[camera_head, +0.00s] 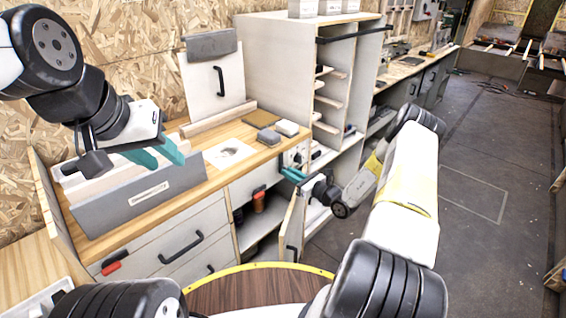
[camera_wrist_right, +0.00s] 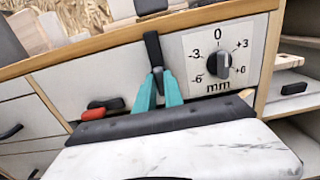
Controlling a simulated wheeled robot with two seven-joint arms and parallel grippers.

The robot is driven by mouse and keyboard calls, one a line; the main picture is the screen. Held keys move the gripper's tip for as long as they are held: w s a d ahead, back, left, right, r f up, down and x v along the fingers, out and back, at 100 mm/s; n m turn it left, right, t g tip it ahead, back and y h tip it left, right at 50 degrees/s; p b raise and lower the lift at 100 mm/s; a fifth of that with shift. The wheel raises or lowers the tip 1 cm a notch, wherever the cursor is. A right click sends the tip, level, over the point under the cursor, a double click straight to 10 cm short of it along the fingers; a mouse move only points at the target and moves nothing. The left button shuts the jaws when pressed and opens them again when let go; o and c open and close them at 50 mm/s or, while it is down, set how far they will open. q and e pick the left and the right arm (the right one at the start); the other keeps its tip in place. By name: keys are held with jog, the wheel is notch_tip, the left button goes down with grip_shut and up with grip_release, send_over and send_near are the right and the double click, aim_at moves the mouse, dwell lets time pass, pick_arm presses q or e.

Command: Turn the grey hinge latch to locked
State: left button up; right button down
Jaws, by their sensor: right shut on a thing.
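A dark grey lever (camera_wrist_right: 153,50), which appears to be the hinge latch, stands nearly upright on the pale cabinet front in the right wrist view. My right gripper (camera_wrist_right: 159,92) is shut on its lower part with teal fingers. In the head view my right gripper (camera_head: 292,175) reaches the cabinet front just below the worktop; the lever is too small to make out there. My left gripper (camera_head: 158,155) hangs over the worktop at the left, with its teal fingers apart and apparently empty.
A black dial (camera_wrist_right: 218,67) with a millimetre scale sits right of the lever. A red catch (camera_wrist_right: 100,106) lies to its left. The worktop (camera_head: 212,140) overhangs the drawers. A cabinet door (camera_head: 290,228) stands open below my right gripper.

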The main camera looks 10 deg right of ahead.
jog(key=shift+w+d+f+m, duration=0.1)
jog(key=shift+m, duration=2.9)
jog(key=shift+s+d+f+m, duration=0.1)
jog(key=shift+m, duration=2.9)
jog(key=shift+w+d+f+m, duration=0.1)
jog(key=shift+m, duration=2.9)
jog(key=c, duration=1.4)
grip_release()
jog(key=shift+a, duration=0.1)
jog(key=shift+c, duration=0.2)
